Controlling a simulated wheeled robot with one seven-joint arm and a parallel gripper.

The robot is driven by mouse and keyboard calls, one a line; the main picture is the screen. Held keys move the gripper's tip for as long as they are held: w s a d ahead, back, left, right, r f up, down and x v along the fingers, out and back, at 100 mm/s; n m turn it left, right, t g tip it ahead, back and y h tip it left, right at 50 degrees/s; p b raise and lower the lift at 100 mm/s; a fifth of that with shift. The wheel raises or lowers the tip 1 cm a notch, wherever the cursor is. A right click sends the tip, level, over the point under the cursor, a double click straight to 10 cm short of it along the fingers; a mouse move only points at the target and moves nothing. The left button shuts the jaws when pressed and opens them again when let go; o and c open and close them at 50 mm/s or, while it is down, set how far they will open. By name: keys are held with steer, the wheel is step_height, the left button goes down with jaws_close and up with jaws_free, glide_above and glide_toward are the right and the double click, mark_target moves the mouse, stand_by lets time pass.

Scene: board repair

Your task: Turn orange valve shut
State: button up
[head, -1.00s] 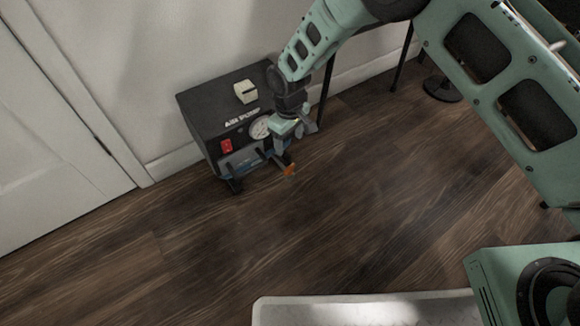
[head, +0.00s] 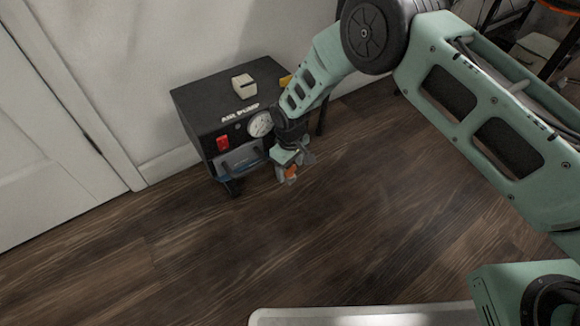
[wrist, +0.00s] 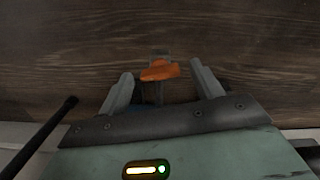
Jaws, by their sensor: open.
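The orange valve (head: 291,171) is at the lower right front of the black air pump (head: 240,95). In the wrist view the orange valve handle (wrist: 159,71) lies crosswise on a grey stem, between and slightly beyond my two fingertips. My gripper (head: 290,177) is at the valve in the head view and hides part of it and of the pump's right front. In the wrist view my gripper (wrist: 157,80) is open, with a finger on each side of the valve. I cannot tell whether either finger touches the handle.
The pump stands on a dark wood floor (head: 250,250) by a white wall. It has a red switch (head: 222,142), a round gauge (head: 260,125) and a pale block (head: 243,86) on top. A white door is at left. The floor in front is clear.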

mark_target(290, 169)
steer(key=c, duration=1)
steer(key=shift+r+m+p, duration=0.2)
steer(key=shift+m+p, duration=0.4)
steer(key=shift+p, duration=0.25)
steer(key=shift+f+m+p, duration=0.2)
steer(key=shift+m+p, duration=0.2)
steer(key=shift+m, duration=0.5)
steer(key=o, duration=1)
step_height(290, 169, up, 17)
steer(key=p, duration=0.8)
steer(key=shift+r, duration=0.2)
